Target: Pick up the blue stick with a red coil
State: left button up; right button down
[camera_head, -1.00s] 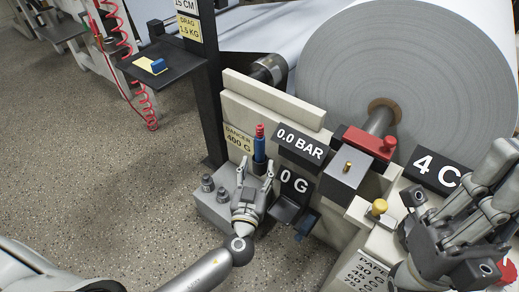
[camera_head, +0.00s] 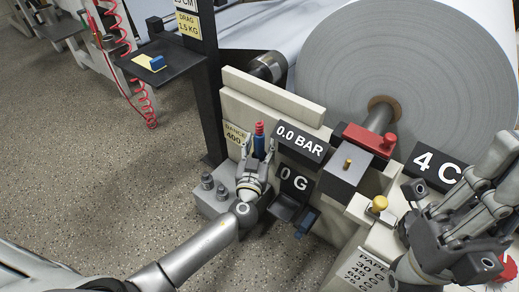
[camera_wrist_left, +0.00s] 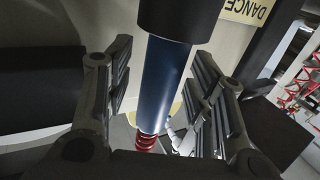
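The blue stick with its red coiled top (camera_head: 259,140) stands upright on the machine's front, left of the 0.0 BAR display. In the left wrist view its blue shaft (camera_wrist_left: 168,82) runs between my fingers, with the red coil (camera_wrist_left: 146,142) at the lower end of the picture and a black cylindrical part (camera_wrist_left: 178,20) at the upper end. My left gripper (camera_head: 257,160) is open around the stick, one finger on each side. A gap shows between the shaft and the left finger in the wrist view. My right gripper (camera_head: 478,200) is open and empty at the right.
Grey weights (camera_head: 207,182) stand on a block left of my left gripper. The 0.0 BAR display (camera_head: 301,142) and 0 G display (camera_head: 294,181) sit close right of the stick. A large paper roll (camera_head: 440,60) is behind. Floor at left is clear.

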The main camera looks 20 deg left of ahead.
pick_arm(q)
jog(key=c, duration=1)
jog(key=shift+o, duration=0.2)
jog(key=shift+r, duration=0.2)
